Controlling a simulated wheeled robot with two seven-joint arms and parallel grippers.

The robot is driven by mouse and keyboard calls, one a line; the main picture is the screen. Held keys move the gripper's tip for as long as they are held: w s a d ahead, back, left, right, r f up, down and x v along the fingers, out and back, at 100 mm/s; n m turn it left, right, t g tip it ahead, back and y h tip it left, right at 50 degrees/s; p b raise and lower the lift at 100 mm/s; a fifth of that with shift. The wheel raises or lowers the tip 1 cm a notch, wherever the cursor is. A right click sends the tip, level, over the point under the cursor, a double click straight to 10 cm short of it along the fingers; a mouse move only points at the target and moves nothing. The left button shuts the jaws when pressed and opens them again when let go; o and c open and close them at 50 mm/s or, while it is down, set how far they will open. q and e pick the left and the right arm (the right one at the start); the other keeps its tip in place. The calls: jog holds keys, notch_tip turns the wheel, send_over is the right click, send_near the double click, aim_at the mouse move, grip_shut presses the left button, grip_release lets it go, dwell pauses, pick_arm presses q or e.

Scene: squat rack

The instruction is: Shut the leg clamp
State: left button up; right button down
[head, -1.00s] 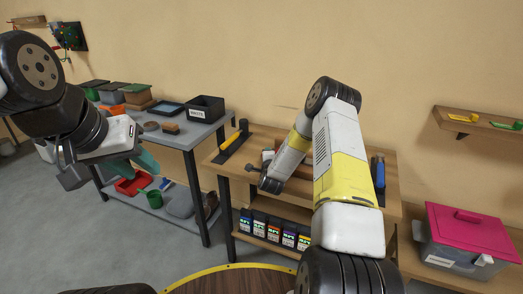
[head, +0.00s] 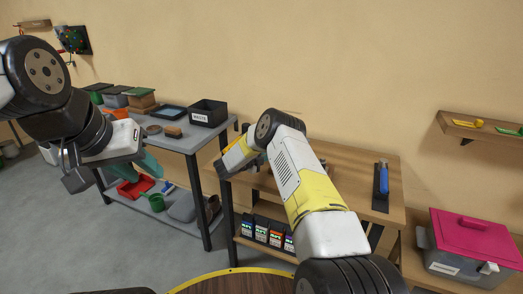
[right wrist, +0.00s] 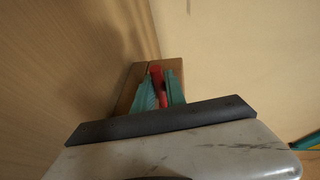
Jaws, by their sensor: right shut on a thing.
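In the right wrist view my right gripper (right wrist: 160,92) has its teal fingers closed on a red piece (right wrist: 157,74), which looks like a handle. A brown wooden block (right wrist: 128,88) is close behind the fingers. In the head view my right arm reaches over the wooden bench (head: 350,158), and its wrist bends down to the left at the bench's left end. The right fingers are hidden there. I cannot make out the leg clamp as a whole. My left gripper (head: 148,163) hangs at the left, away from the bench, with a teal finger showing; its opening is unclear.
A blue-handled tool (head: 382,178) lies on a dark mat at the bench's right. Several small boxes (head: 262,232) stand on the lower shelf. A grey table (head: 178,143) with a black bin (head: 208,113) is at left. A pink-lidded box (head: 470,235) is at right.

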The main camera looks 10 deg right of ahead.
jog(key=shift+w+d+m+g, duration=0.1)
jog(key=shift+m+g, duration=0.2)
jog(key=shift+g, duration=0.1)
jog(key=c, duration=1.6)
grip_release()
jog(key=shift+c, duration=0.2)
jog(key=v, duration=0.7)
jog(key=shift+a, duration=0.35)
